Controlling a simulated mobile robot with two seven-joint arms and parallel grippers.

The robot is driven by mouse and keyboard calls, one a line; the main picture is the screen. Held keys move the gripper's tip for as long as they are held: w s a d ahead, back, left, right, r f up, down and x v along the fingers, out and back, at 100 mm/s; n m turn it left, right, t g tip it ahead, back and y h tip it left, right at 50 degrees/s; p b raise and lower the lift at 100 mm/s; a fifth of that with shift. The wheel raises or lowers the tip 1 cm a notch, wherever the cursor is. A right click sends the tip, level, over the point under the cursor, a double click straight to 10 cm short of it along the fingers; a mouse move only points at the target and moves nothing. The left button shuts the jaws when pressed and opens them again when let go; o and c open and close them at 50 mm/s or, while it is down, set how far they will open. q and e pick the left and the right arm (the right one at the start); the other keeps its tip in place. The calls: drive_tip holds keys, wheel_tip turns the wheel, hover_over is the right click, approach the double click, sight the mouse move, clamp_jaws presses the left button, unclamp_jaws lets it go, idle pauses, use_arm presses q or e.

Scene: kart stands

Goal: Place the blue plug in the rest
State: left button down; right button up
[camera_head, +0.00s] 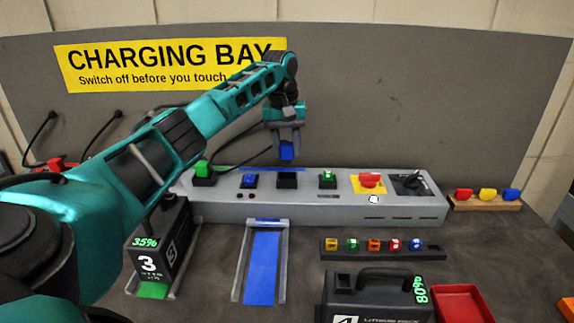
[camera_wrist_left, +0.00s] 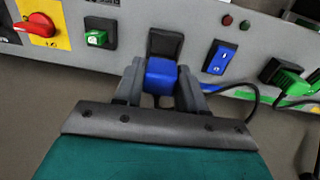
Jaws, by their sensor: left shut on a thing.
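The blue plug (camera_head: 287,151) is in my left gripper (camera_head: 286,147), which is shut on it above the grey charger panel (camera_head: 225,208). A black holder block (camera_head: 287,181), which looks like the rest, stands on the panel just below the plug in the head view. In the left wrist view the blue plug (camera_wrist_left: 161,76) sits between the fingers of my left gripper (camera_wrist_left: 160,85), and the black holder (camera_wrist_left: 165,43) shows right behind it. I see a gap between plug and holder in the head view. A cable trails from the plug. My right gripper is not in view.
A green plug (camera_head: 203,170) sits left of a blue switch (camera_head: 249,181). A green switch (camera_head: 327,178), a red knob (camera_head: 369,181) and a black lever (camera_head: 409,183) are to the right. Battery 3 (camera_head: 150,262), battery 4 (camera_head: 375,305) and a red tray (camera_head: 463,303) stand in front.

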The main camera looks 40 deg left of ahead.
sight(287, 158)
use_arm(q)
drive_tip(key=shift+f, duration=2.75)
drive_tip(key=shift+f, duration=0.15)
drive_tip(key=c, duration=0.6)
unclamp_jaws()
drive_tip(key=shift+c, duration=0.2)
drive_tip(key=r, duration=1.2)
drive_tip(key=shift+s+a+r, duration=0.15)
drive_tip(key=shift+s+a, duration=0.1)
drive_tip(key=shift+a, duration=0.1)
